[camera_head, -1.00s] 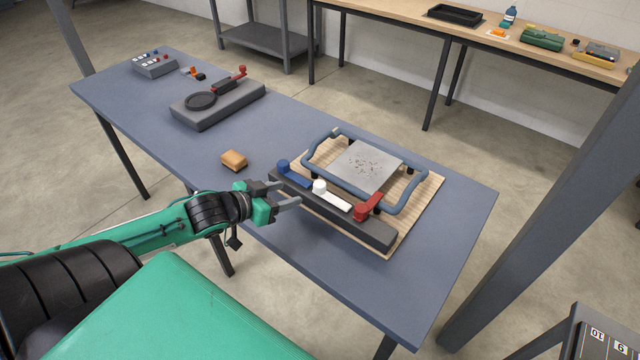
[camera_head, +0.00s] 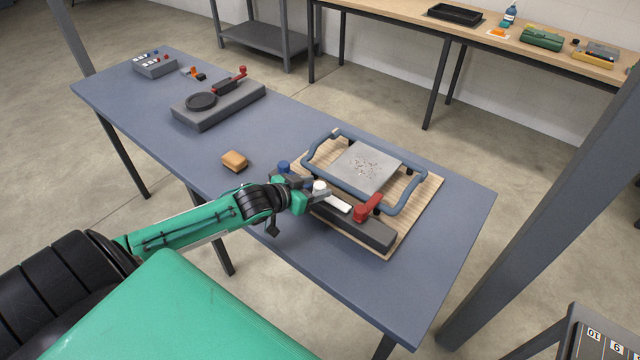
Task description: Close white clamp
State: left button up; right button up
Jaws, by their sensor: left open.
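The white clamp (camera_head: 335,200) is a lever with a round white knob on a dark grey bar (camera_head: 365,232) at the front of a wooden board. A blue clamp (camera_head: 284,167) is to its left, mostly hidden by my gripper. A red clamp (camera_head: 368,207) is to its right, its lever raised. The white lever lies low along the bar, pointing toward the lower right. My left gripper (camera_head: 314,188) is open at the white knob, with its fingers on either side or very close; contact is hard to tell. My right gripper is not in view.
A blue tubular frame (camera_head: 402,205) and grey plate (camera_head: 366,167) lie on the wooden board (camera_head: 425,205). A tan block (camera_head: 234,161) sits left on the blue table (camera_head: 330,285). A grey fixture (camera_head: 217,104) with a red lever stands farther back. The table's front right is clear.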

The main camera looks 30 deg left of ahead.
pick_arm(q)
jog(key=shift+x, duration=1.25)
grip_shut()
jog(key=shift+d, duration=0.1)
